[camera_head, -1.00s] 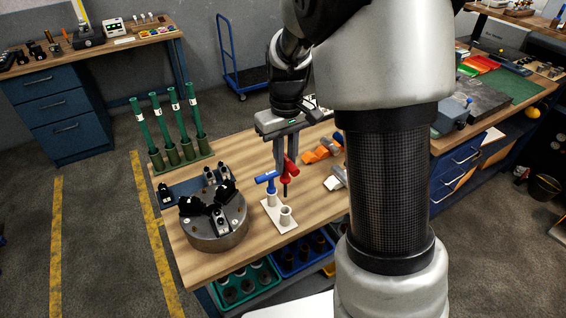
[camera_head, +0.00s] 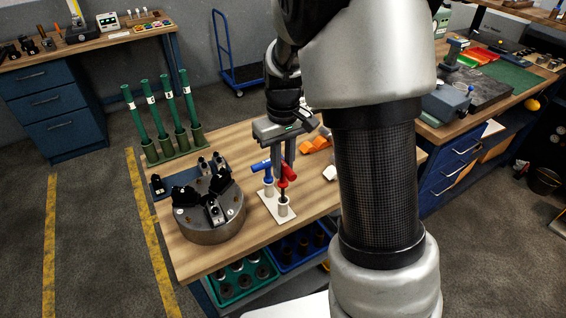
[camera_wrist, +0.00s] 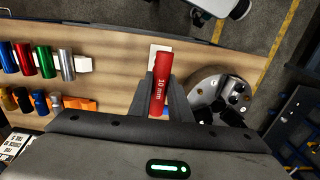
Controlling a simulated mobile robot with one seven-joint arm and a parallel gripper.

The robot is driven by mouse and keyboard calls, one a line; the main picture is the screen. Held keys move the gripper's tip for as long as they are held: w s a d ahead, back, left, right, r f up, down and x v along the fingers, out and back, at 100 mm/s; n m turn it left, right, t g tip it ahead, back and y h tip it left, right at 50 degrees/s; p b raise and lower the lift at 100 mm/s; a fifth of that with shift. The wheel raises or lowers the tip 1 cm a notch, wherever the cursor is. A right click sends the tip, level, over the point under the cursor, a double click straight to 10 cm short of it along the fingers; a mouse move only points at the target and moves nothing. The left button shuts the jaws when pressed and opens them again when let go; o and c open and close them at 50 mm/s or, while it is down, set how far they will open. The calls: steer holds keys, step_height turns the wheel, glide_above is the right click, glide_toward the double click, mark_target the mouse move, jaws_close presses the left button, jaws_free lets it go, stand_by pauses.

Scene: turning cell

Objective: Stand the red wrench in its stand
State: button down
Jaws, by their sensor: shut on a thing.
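The red wrench (camera_head: 287,174) is a T-handled tool, upright, its dark shaft pointing down. My gripper (camera_head: 282,164) is shut on its red handle. The white stand (camera_head: 270,211) has two sockets: the blue T-wrench (camera_head: 268,172) stands in the rear one, and the red wrench's shaft is over the front one. I cannot tell whether its tip is inside that socket. In the wrist view the red handle (camera_wrist: 160,82), marked "10 mm", lies between my fingers, with part of the white stand (camera_wrist: 158,49) beyond it; the shaft is hidden.
A grey chuck (camera_head: 208,222) with black jaws stands left of the stand. A rack of green tubes (camera_head: 175,152) is at the bench's back left. Orange pieces (camera_head: 315,145) lie to the right. Several coloured cylinders (camera_wrist: 43,62) show in the wrist view.

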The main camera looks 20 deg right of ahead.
mark_target(283, 182)
steer(key=shift+f+b, duration=1.5)
steer(key=shift+f, duration=0.85)
steer(key=c, duration=1.6)
jaws_free()
steer(key=shift+o, duration=0.2)
step_height(283, 182, up, 18)
steer(key=p, duration=0.1)
steer(key=shift+f, duration=0.25)
